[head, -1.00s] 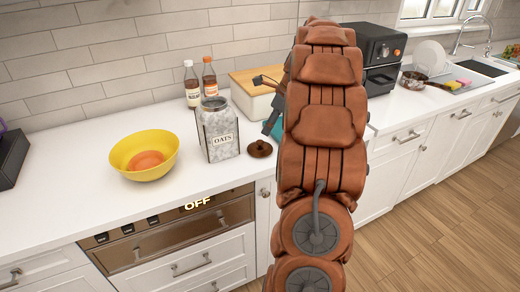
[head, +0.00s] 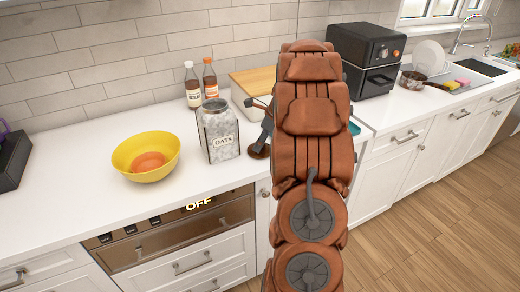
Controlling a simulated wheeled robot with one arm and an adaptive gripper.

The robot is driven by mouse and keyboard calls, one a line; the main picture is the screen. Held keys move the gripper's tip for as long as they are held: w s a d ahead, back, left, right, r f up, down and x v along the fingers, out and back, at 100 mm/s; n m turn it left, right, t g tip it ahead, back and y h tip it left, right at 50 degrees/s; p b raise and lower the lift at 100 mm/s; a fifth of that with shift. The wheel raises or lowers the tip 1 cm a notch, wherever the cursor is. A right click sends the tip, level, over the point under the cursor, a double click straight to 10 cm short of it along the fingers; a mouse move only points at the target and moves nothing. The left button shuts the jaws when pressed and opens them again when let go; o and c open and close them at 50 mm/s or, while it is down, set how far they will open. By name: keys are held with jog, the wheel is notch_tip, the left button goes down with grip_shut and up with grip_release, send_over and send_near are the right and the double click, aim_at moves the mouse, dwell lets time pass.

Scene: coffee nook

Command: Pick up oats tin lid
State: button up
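The oats tin (head: 221,143) is a grey, marbled square canister labelled OATS, standing upright on the counter with its round top rim showing. A small brown round piece (head: 257,154), which looks like its lid, lies on the counter just right of the tin. My gripper (head: 255,126) is over and beside this piece, its two dark fingers spread apart. The lower finger covers part of the brown piece; I cannot tell whether it touches. My arm hides the rest of the gripper.
A yellow bowl (head: 133,166) with an orange inside stands left of the tin. Two bottles (head: 210,78) and a wood-topped white box (head: 243,86) stand behind. A black air-fryer-like appliance (head: 372,60) is to the right. The counter's front left is clear.

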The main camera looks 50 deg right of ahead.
grip_shut()
dwell(0.4)
